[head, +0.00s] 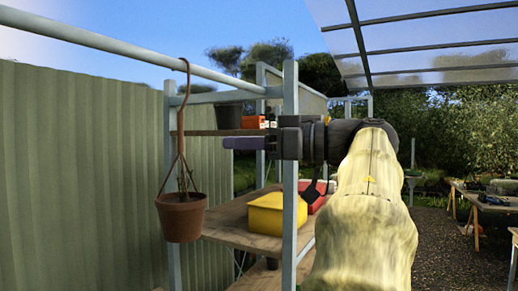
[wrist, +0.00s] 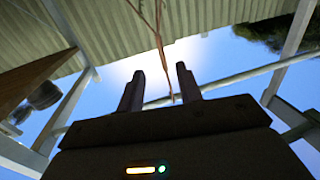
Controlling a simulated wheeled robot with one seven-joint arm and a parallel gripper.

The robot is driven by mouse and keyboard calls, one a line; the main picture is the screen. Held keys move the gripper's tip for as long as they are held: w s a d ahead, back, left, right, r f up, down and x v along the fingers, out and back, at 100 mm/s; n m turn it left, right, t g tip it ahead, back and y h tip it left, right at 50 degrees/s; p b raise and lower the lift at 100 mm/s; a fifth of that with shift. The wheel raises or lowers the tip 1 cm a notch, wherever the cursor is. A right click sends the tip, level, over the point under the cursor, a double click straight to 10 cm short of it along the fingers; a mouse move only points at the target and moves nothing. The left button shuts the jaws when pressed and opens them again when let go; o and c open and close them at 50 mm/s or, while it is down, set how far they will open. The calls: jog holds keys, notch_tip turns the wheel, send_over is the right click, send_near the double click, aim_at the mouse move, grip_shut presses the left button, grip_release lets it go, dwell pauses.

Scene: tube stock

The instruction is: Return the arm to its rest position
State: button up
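My gripper (head: 228,143) is raised in the middle of the head view, with its purplish fingers pointing left. In the wrist view the two fingers of my gripper (wrist: 159,70) stand apart with nothing held between them. My arm, in a pale yellowish cover, rises from the bottom right of the head view. A terracotta pot (head: 181,218) with a small plant hangs left of the fingertips by brown cords from a hook on a pale rail. Cords (wrist: 160,45) show beyond the gap between the fingers in the wrist view; they look apart from the fingers.
A metal-framed rack stands behind my gripper, its post (head: 290,190) close to it in the picture. A yellow bin (head: 278,214) and a red bin (head: 313,204) sit on its wooden shelf (head: 237,230). A corrugated wall (head: 75,180) is at left, a gravel yard (head: 445,245) at right.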

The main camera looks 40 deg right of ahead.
jog(key=shift+v, duration=1.25)
jog(key=shift+w, duration=0.1)
